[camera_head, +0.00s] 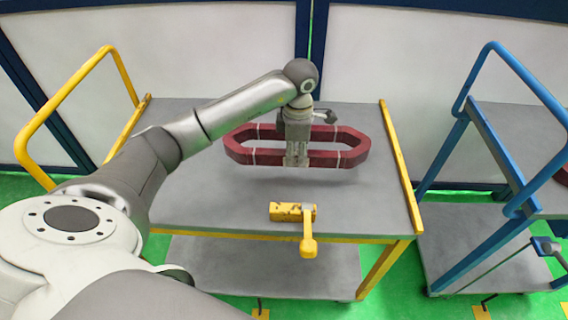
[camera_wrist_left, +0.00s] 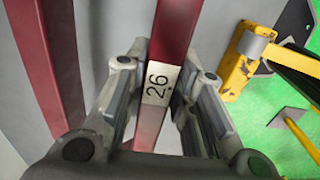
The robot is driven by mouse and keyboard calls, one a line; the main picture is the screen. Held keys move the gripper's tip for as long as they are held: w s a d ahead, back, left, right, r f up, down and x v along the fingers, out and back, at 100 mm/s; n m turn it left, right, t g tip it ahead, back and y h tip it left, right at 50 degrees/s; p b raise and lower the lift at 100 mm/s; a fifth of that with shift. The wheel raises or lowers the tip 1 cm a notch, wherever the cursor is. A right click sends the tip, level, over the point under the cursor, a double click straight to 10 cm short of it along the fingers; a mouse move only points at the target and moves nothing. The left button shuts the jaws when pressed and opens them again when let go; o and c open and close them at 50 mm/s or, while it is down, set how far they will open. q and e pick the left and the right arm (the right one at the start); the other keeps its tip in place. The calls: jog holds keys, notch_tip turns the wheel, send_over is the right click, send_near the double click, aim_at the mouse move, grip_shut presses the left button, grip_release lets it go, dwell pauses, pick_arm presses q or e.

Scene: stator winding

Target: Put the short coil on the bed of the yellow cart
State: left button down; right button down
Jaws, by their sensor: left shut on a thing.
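A dark red coil (camera_head: 352,151), a long ring with pointed ends, is over the grey bed (camera_head: 200,205) of the yellow cart. My left gripper (camera_head: 297,160) comes down from above and is shut on the near long side of this coil. A shadow on the bed below suggests the coil is slightly above it. In the left wrist view, the coil's bar (camera_wrist_left: 172,60) runs between the two fingers (camera_wrist_left: 158,110), with a white label that seems to read 2.6. The coil's other long side shows at the left there. My right gripper is not in view.
A yellow latch with a handle (camera_head: 308,235) sits at the bed's front edge. Yellow rails (camera_head: 400,165) line the bed's sides. A blue cart (camera_head: 510,130) stands at the right, with part of another red coil (camera_head: 563,175) at the picture's edge.

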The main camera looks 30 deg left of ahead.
pick_arm(q)
jog(key=a+f, duration=0.2)
jog(key=f, duration=0.1)
jog(key=shift+s+a+f+p, duration=0.1)
jog(key=shift+a+f+p, duration=0.1)
jog(key=shift+a+p, duration=0.15)
jog(key=shift+a+f+p, duration=0.2)
jog(key=shift+f+p, duration=0.1)
jog(key=shift+f, duration=0.65)
jog(key=shift+a+f+p, duration=0.15)
jog(key=shift+f+p, duration=0.1)
jog(key=shift+f, duration=0.7)
jog(key=c, duration=1.2)
grip_release()
jog(key=shift+s, duration=0.2)
jog(key=shift+c, duration=0.2)
notch_tip(320, 180, up, 12)
jog(key=shift+f+b, duration=0.1)
jog(key=shift+b, duration=1)
